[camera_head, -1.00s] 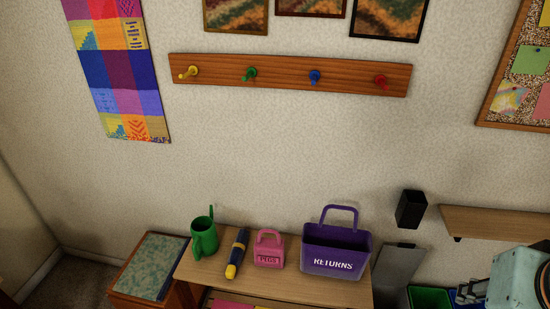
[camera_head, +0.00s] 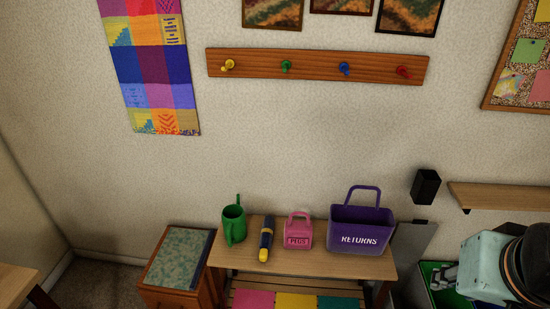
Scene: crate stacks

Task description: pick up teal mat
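The teal mat (camera_head: 338,302) lies at the right end of a row of mats on the lower level of the wooden bench, cut off by the bottom edge of the picture. A yellow mat (camera_head: 297,301) and a pink mat (camera_head: 254,300) lie to its left. My arm shows at the lower right. My gripper (camera_head: 442,278) seems to be the small grey part at the arm's left side, over a green crate (camera_head: 432,267). It is well to the right of the teal mat and apart from it. Its fingers are too small and partly hidden to read.
On the bench top (camera_head: 285,259) stand a green watering can (camera_head: 234,225), a blue and yellow torch (camera_head: 266,240), a pink PEGS basket (camera_head: 298,232) and a purple RETURNS basket (camera_head: 361,228). A low cabinet (camera_head: 178,262) stands left. A wooden shelf (camera_head: 500,196) juts from the wall at right.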

